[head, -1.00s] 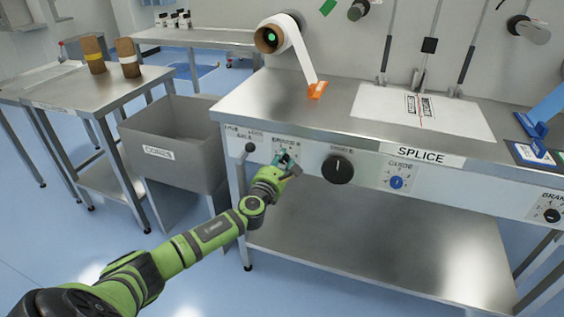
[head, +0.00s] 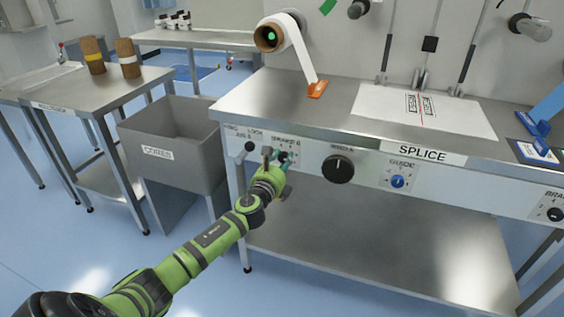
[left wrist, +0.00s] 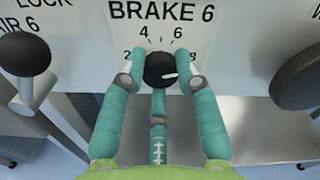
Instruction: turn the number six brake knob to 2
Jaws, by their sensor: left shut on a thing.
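The brake six knob (left wrist: 159,70) is black and round, under the label "BRAKE 6" in the left wrist view. Its white pointer line points right, near the partly covered 8. The numbers 2, 4 and 6 show around it. My left gripper (left wrist: 161,64) is shut on the knob, with one teal finger at its left side and one at its right. In the head view my left gripper (head: 279,160) is at the left part of the panel on the table's front and mostly hides the knob. My right gripper is not in view.
A lever knob (left wrist: 30,58) is left of the brake knob. A larger black knob (head: 338,169) and a blue guide knob (head: 397,181) are to its right. A grey bin (head: 150,135) stands left of the splice table (head: 300,118).

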